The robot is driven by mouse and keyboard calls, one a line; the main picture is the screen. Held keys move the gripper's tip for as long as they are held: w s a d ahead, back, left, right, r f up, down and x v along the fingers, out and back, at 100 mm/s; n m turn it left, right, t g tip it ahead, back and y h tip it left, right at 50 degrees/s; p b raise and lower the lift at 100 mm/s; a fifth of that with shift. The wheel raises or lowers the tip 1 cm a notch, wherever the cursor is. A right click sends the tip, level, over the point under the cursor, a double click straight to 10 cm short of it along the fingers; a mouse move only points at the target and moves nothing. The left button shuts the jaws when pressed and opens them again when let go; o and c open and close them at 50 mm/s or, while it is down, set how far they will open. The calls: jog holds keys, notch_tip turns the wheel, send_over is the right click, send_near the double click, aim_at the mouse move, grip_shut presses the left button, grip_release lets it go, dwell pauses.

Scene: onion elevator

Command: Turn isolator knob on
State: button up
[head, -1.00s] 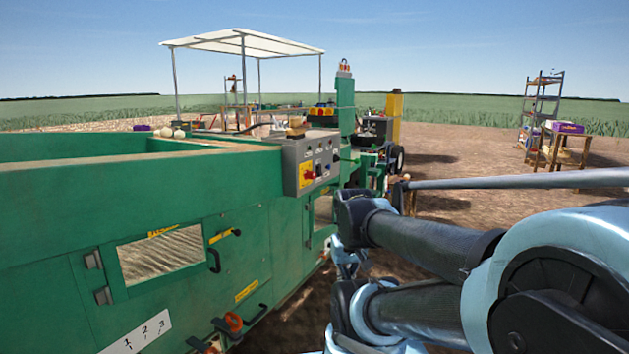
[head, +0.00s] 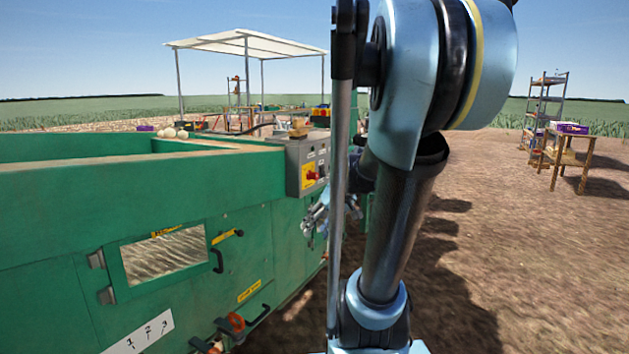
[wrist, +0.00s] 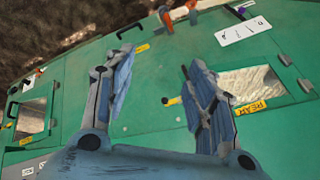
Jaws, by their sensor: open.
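The isolator knob (head: 312,175) is red on a yellow plate. It sits on the front of a grey control box (head: 295,155) at the top corner of the green machine. My gripper (head: 312,226) is just below the control box in the head view, beside the green side wall and apart from the knob. In the wrist view my gripper (wrist: 158,66) is open and empty, its two fingers spread in front of the green wall. I cannot make out the knob in the wrist view.
A shelf (head: 545,105) and a wooden table (head: 575,150) stand far right. The dirt ground (head: 520,260) to the right is clear.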

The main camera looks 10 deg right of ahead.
jog(key=w+d+r+n+t+y, duration=0.1)
jog(key=w+r+n+y, duration=0.2)
jog(key=w, duration=0.9)
jog(key=n+t+y, duration=0.4)
jog(key=t+y, duration=0.2)
jog(key=t, duration=0.1)
send_near(318, 177)
jog(key=x, duration=1.1)
jog(key=shift+a+r, duration=0.15)
jog(key=shift+a, duration=0.2)
jog(key=shift+c, duration=0.3)
jog(key=c, duration=1)
